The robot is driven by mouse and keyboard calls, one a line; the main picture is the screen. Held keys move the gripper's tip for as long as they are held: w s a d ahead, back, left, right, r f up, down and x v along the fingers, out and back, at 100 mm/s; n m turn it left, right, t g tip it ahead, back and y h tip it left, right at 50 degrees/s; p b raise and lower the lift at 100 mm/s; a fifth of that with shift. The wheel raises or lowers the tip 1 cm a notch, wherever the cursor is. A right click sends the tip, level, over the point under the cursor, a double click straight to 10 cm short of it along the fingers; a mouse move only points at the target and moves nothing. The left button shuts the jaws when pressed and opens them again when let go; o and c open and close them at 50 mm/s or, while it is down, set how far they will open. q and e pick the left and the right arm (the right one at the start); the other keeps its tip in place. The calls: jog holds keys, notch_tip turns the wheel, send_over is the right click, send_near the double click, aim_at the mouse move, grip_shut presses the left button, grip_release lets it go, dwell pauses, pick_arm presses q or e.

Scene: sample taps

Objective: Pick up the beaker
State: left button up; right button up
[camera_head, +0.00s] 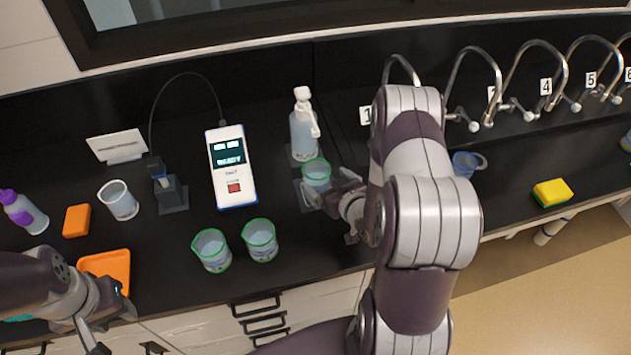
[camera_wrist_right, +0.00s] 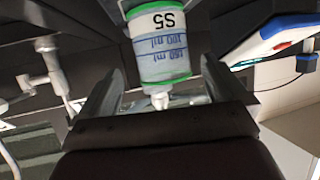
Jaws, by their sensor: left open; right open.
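A clear beaker with a green rim (camera_head: 316,176) stands on the black counter in front of the wash bottle. In the right wrist view this beaker (camera_wrist_right: 158,48) shows an "S5" label and blue volume marks. My right gripper (camera_head: 326,192) is open, with its fingers on either side of the beaker; I cannot tell whether they touch it. In the wrist view the right gripper's fingers (camera_wrist_right: 160,80) flank the beaker with a gap visible. Two more green-rimmed beakers (camera_head: 211,251) (camera_head: 260,241) stand nearer the front edge. My left gripper (camera_head: 92,338) is open and empty at the lower left.
A wash bottle (camera_head: 304,135) stands just behind the beaker. A meter (camera_head: 231,168), probe stand (camera_head: 172,194), white-rimmed cup (camera_head: 119,201) and orange tray (camera_head: 106,266) are to the left. Numbered taps (camera_head: 473,85), a blue beaker (camera_head: 464,165) and a yellow sponge (camera_head: 552,192) are to the right.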

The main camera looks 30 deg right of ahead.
aim_at(311, 171)
jog(key=shift+w+a+f+p, duration=0.25)
jog(key=shift+w, duration=0.3)
jog(key=shift+w+a+f+p, duration=0.2)
jog(key=shift+w+p, duration=0.05)
jog(key=shift+w, duration=0.3)
jog(key=shift+w+d+f, duration=0.15)
jog(key=shift+w+f, duration=0.25)
jog(key=shift+w, duration=0.2)
jog(key=shift+w+d+f, duration=0.15)
jog(key=shift+w+f, duration=0.2)
jog(key=shift+w, duration=0.2)
jog(key=shift+w+d+f, duration=0.1)
jog(key=shift+w+f, duration=0.1)
jog(key=shift+w, duration=0.1)
pick_arm(q)
jog(key=shift+a+r, duration=0.15)
jog(key=shift+r, duration=0.6)
pick_arm(e)
jog(key=shift+a+r, duration=0.1)
jog(key=shift+a, duration=0.1)
jog(key=c, duration=0.5)
jog(key=shift+s, duration=0.1)
jog(key=c, duration=0.6)
pick_arm(q)
jog(key=shift+s, duration=0.1)
pick_arm(e)
jog(key=shift+d, duration=0.1)
jog(key=shift+r, duration=0.1)
